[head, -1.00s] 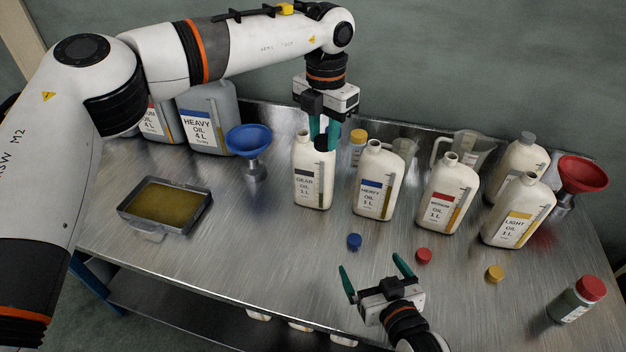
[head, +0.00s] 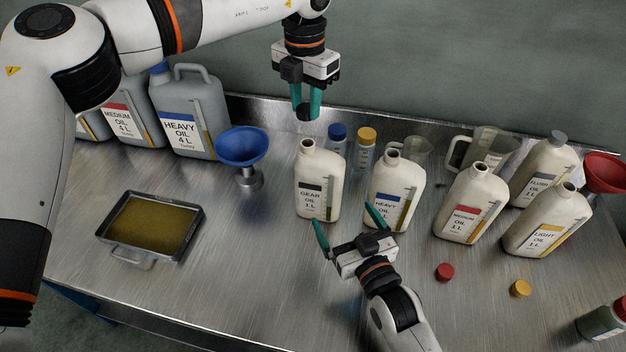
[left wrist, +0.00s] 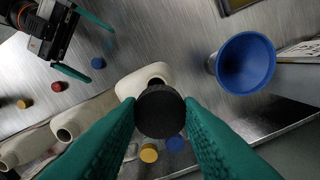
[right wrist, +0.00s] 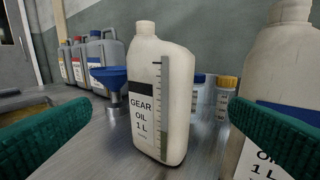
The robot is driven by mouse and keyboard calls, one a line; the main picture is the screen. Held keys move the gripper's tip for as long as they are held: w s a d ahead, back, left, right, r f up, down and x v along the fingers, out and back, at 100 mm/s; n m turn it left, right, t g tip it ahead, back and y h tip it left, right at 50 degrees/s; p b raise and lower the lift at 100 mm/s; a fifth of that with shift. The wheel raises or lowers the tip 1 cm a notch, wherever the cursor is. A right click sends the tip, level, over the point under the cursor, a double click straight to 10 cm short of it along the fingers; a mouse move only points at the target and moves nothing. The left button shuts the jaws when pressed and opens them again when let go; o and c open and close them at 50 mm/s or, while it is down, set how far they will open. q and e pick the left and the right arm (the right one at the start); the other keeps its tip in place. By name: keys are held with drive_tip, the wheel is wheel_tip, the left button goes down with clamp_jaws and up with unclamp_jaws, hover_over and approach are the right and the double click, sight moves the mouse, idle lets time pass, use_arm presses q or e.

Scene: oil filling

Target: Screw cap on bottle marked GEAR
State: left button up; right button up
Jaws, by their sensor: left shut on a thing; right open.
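The GEAR bottle (head: 318,185) stands upright and uncapped on the metal table; it also fills the middle of the right wrist view (right wrist: 160,95). Its open mouth shows partly behind the black cap in the left wrist view. My left gripper (head: 308,108) is shut on the black cap (left wrist: 160,112) and holds it above and slightly behind the bottle, apart from its neck. My right gripper (head: 347,222) is open and low in front of the GEAR bottle. Its fingers (right wrist: 160,130) appear on either side of the bottle, with none visibly touching it.
The HEAVY bottle (head: 397,192) stands close on the right, with the MEDIUM bottle (head: 470,205) beyond it. A blue funnel (head: 242,146) is left of the GEAR bottle. Small blue-capped (head: 337,135) and yellow-capped (head: 366,140) jars stand behind. The front left holds an oil tray (head: 190,245).

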sight(327, 188)
use_arm(q)
drive_tip(key=shift+s+d+r, duration=0.2)
drive_tip(key=shift+s, duration=0.2)
drive_tip(key=shift+w+f, duration=0.1)
drive_tip(key=shift+w, duration=0.05)
use_arm(e)
drive_tip(key=x, duration=1.1)
drive_tip(key=shift+w, duration=0.25)
drive_tip(key=shift+r, duration=0.1)
drive_tip(key=c, duration=1.7)
use_arm(q)
drive_tip(key=w+f, duration=0.2)
drive_tip(key=f, duration=0.1)
drive_tip(key=w+f, duration=0.1)
drive_tip(key=f, duration=0.1)
drive_tip(key=shift+w+a, duration=0.15)
drive_tip(key=shift+a, duration=0.25)
use_arm(e)
drive_tip(key=shift+c, duration=0.2)
use_arm(q)
drive_tip(key=shift+f, duration=0.85)
